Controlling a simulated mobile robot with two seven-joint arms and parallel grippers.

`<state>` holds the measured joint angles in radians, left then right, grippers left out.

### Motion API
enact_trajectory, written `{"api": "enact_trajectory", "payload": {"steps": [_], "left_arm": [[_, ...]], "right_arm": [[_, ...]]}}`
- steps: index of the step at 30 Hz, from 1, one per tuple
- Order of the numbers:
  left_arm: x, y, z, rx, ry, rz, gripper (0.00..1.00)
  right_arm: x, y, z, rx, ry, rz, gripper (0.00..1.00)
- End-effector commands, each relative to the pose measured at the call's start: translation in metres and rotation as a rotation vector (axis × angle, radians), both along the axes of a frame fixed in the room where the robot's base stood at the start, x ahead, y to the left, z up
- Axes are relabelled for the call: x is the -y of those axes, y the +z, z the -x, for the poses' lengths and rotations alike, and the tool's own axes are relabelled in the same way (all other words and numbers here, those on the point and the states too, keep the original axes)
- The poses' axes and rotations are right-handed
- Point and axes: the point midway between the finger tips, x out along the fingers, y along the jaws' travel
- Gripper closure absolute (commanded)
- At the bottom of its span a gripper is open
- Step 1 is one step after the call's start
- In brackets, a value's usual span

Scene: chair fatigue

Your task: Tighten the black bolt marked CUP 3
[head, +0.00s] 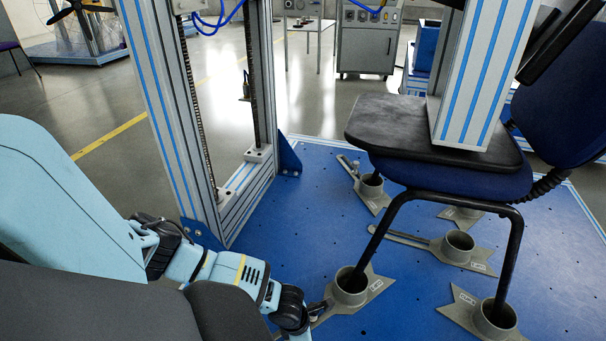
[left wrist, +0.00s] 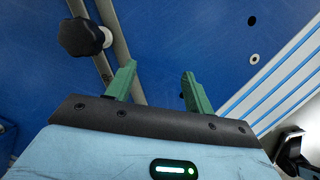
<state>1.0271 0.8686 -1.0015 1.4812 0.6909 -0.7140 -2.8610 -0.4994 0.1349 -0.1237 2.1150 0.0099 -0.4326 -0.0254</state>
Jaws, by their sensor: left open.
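In the left wrist view a black knobbed bolt (left wrist: 82,37) sits at the upper left, by the grey slotted arm (left wrist: 120,42) of a cup base. My left gripper (left wrist: 160,86) is open, with its two green fingers apart and nothing between them; the bolt is outside them, beyond the left finger. In the head view my left gripper (head: 318,309) is low beside the front grey cup (head: 351,288), which holds a chair leg. The gripper largely hides that cup's slotted arm and its bolt. The cup labels are too small to read. My right gripper is not in view.
The blue chair (head: 450,180) stands with its legs in grey cups on the blue base plate (head: 300,225). More cups (head: 458,247) are near. An aluminium post (head: 165,130) rises behind my left arm. A dark pad on a column presses on the seat.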

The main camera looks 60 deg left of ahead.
Motion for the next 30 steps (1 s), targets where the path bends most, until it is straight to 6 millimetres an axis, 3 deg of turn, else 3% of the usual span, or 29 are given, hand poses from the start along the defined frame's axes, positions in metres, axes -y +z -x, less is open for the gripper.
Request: {"api": "enact_trajectory", "payload": {"steps": [9,23,30], "left_arm": [[0.012,0.001,-0.014,0.0,0.204,0.001,0.47],[0.014,0.0,-0.018,-0.001,0.259,0.0,0.47],[0.019,0.001,-0.031,0.0,0.403,0.001,0.47]], "right_arm": [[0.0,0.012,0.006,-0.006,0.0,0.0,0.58],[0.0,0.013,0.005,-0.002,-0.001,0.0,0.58],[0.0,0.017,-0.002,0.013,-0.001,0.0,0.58]]}}
